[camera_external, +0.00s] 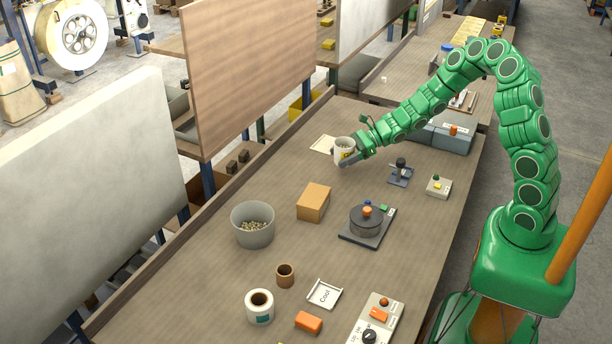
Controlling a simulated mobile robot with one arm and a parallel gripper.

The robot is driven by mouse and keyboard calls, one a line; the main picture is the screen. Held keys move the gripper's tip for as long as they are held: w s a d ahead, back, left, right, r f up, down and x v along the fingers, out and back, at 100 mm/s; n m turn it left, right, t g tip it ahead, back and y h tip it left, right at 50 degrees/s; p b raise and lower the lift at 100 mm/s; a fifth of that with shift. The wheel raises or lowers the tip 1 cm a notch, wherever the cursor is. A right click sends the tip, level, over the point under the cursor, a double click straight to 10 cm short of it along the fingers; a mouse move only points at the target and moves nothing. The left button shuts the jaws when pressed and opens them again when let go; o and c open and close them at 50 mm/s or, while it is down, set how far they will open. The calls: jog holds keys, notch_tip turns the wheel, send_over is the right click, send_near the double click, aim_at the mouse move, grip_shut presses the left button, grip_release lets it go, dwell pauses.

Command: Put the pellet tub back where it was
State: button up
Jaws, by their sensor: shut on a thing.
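My gripper (347,155) is shut on a small white tub (343,145) with a yellow mark on its side, at the far part of the workbench. The tub looks upright, its open top facing up; its inside is too small to make out. I cannot tell whether its base touches the bench. A pale card (322,144) lies flat just left of it. A larger grey tub (252,234) with pale pellets in it stands on the bench's left side, nearer the camera and apart from my gripper.
A tan box (313,202), a round dark device (366,220) and a small dark stand (400,174) are on the bench (210,285). A grey case (442,135) is right of my gripper.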

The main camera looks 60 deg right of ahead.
aim_at(341, 172)
jog(key=shift+f, duration=1.95)
jog(key=o, duration=1.1)
jog(key=shift+f, duration=0.1)
